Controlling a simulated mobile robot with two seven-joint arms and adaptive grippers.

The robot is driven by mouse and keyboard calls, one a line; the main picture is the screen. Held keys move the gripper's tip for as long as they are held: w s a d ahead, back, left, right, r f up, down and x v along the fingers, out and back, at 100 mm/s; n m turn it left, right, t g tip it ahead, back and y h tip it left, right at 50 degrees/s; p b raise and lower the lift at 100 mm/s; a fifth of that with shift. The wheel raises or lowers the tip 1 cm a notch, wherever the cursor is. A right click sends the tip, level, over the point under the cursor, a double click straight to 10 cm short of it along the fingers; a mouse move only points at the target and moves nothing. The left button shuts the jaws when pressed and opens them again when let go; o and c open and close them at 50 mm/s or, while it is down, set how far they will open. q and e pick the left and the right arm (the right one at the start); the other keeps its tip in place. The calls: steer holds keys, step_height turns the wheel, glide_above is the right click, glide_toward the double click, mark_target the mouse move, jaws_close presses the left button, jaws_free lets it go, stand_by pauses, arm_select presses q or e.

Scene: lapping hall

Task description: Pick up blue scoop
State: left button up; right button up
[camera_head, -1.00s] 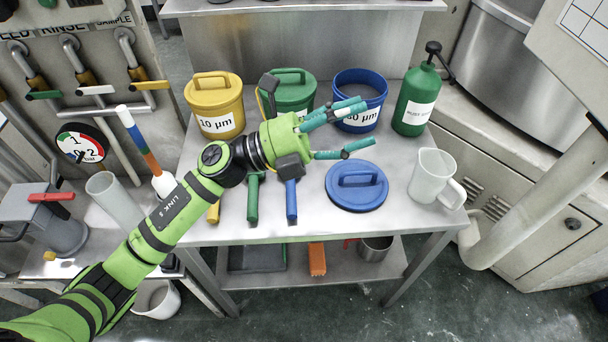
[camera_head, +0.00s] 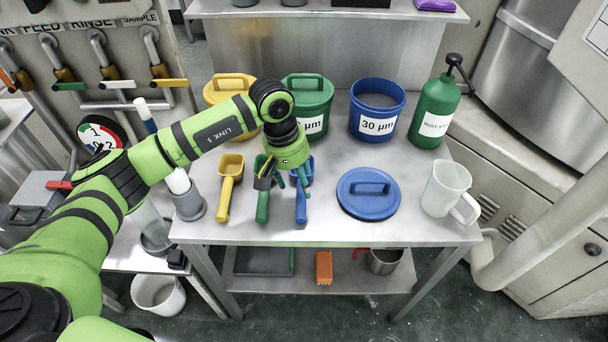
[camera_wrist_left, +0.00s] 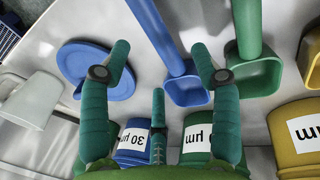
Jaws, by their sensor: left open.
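The blue scoop (camera_head: 301,208) lies on the steel table, bowl to the back and handle towards the front edge. It is the rightmost of a row with a green scoop (camera_head: 262,207) and a yellow scoop (camera_head: 226,198). My left gripper (camera_head: 283,181) is open, pointing down over the blue and green scoops and hiding parts of their bowls. In the left wrist view the blue scoop (camera_wrist_left: 187,91) shows between the spread fingers (camera_wrist_left: 160,60); the green scoop (camera_wrist_left: 252,72) is right of them. I see no clear contact with a scoop. My right gripper is not in view.
A blue lid (camera_head: 368,205) lies right of the scoops, with a clear jug (camera_head: 442,188) beyond it. Yellow (camera_head: 222,92), green (camera_head: 318,104) and open blue (camera_head: 388,108) buckets and a green bottle (camera_head: 434,112) stand behind. The table front is clear.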

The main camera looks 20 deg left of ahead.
mark_target(302, 194)
arm_select(q)
steer(key=f+p, duration=0.1)
steer(key=d+f, duration=0.1)
steer(key=f, duration=0.1)
steer(key=shift+f+p, duration=0.3)
steer(key=shift+p, duration=0.05)
steer(key=shift+w+d+f, duration=0.1)
steer(key=shift+f, duration=0.6)
steer(key=c, duration=1.3)
